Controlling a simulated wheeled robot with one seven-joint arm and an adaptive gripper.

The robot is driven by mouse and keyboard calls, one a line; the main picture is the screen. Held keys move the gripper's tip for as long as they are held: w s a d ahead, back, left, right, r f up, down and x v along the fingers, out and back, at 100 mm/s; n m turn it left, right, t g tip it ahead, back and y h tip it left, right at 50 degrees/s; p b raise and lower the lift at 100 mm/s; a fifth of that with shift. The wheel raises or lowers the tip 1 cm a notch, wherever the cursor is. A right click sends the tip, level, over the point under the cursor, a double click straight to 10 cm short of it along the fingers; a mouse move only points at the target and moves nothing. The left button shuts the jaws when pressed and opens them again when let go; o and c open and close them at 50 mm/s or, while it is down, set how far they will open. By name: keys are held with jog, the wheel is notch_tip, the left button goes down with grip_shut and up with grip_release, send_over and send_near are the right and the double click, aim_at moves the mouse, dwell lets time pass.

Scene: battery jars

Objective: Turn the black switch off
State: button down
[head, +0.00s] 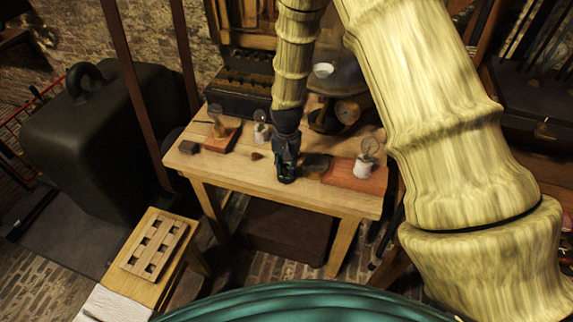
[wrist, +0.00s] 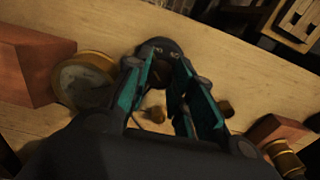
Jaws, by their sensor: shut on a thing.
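The black switch (wrist: 158,46) is a dark, round-based piece with small metal fittings on the wooden table, at the top middle of the wrist view. My gripper (wrist: 165,68) reaches down over it, its teal fingers shut on part of it. The part between the fingertips is mostly hidden, and I cannot tell the lever's position. In the head view my gripper (head: 286,177) is low at the table's front edge and covers most of the switch.
On the table (head: 235,172), a brass-rimmed disc (head: 316,163) and a red-brown board (head: 355,177) with a glass bulb (head: 369,149) are to the right. Another bulb board (head: 221,138) is to the left. Small brown pieces (wrist: 225,108) lie near my fingers.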

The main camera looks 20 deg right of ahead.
aim_at(287, 166)
jog(key=c, duration=1.2)
grip_release()
jog(key=shift+r, duration=0.15)
notch_tip(287, 166, up, 12)
jog(key=shift+f, duration=0.15)
